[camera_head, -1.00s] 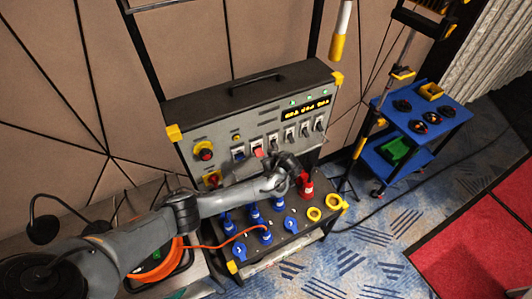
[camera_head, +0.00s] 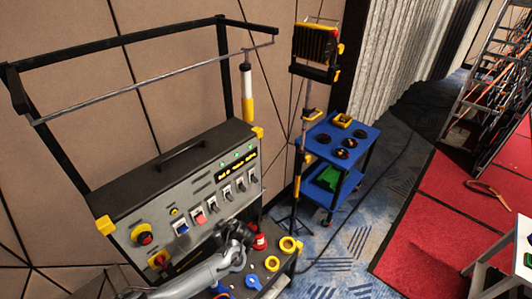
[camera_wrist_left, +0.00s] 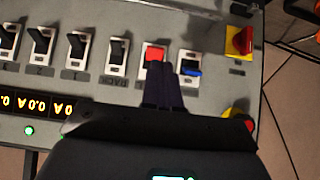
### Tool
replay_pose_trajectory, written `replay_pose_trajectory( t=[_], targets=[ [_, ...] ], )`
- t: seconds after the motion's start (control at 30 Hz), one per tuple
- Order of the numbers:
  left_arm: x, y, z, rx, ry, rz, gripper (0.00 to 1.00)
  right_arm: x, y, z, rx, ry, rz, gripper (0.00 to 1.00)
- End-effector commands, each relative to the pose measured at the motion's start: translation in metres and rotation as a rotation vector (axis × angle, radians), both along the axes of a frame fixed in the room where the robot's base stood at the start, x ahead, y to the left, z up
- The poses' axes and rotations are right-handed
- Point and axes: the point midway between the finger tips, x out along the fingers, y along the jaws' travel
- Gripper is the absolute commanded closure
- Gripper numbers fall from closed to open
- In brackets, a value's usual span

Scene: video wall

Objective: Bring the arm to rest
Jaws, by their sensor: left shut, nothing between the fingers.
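My left arm enters the head view from the bottom left. Its dark gripper (camera_head: 238,232) is in front of the grey control panel (camera_head: 205,195), just left of a red plug (camera_head: 259,242). In the left wrist view the two fingers (camera_wrist_left: 163,72) are together and empty. They overlap the lower part of a red rocker switch (camera_wrist_left: 155,54), with a blue rocker switch (camera_wrist_left: 190,70) beside it. I cannot tell whether they touch the panel. My right gripper is not in view.
Black switches (camera_head: 227,193) and a red stop knob (camera_head: 145,238) are on the panel. Yellow ring sockets (camera_head: 288,244) sit below it. A blue cart (camera_head: 345,139) stands to the right, with blue patterned carpet around it. A ladder (camera_head: 495,70) stands at the far right.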

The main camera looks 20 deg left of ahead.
Motion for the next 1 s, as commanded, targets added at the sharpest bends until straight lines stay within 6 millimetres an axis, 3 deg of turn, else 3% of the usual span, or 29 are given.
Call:
replay_pose_trajectory(
  t=[0.17,0.27,0.37,0.43,0.5,0.6,0.67,0.77,0.9,1.0],
  targets=[
    [-0.026,-0.002,-0.031,-0.002,0.054,-0.002,1.00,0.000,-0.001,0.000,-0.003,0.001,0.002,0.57],
    [-0.060,-0.006,-0.066,-0.013,0.117,0.000,1.00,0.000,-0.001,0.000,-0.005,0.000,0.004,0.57],
    [-0.110,-0.019,-0.109,-0.050,0.195,0.007,1.00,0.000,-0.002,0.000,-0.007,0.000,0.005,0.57],
    [-0.150,-0.038,-0.137,-0.105,0.245,0.005,1.00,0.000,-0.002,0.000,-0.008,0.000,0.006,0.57],
    [-0.191,-0.064,-0.160,-0.180,0.293,-0.003,1.00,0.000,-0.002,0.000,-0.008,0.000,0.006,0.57],
    [-0.250,-0.107,-0.177,-0.312,0.358,-0.026,1.00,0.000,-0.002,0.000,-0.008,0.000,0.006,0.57],
    [-0.281,-0.131,-0.178,-0.392,0.398,-0.059,1.00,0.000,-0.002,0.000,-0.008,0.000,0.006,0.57],
    [-0.323,-0.163,-0.164,-0.519,0.450,-0.146,1.00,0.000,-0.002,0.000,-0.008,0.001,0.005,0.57],
    [-0.356,-0.182,-0.115,-0.635,0.475,-0.335,1.00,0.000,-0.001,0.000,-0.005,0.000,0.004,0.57],
    [-0.363,-0.177,-0.069,-0.650,0.460,-0.501,1.00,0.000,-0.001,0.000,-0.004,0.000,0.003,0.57]
  ],
)
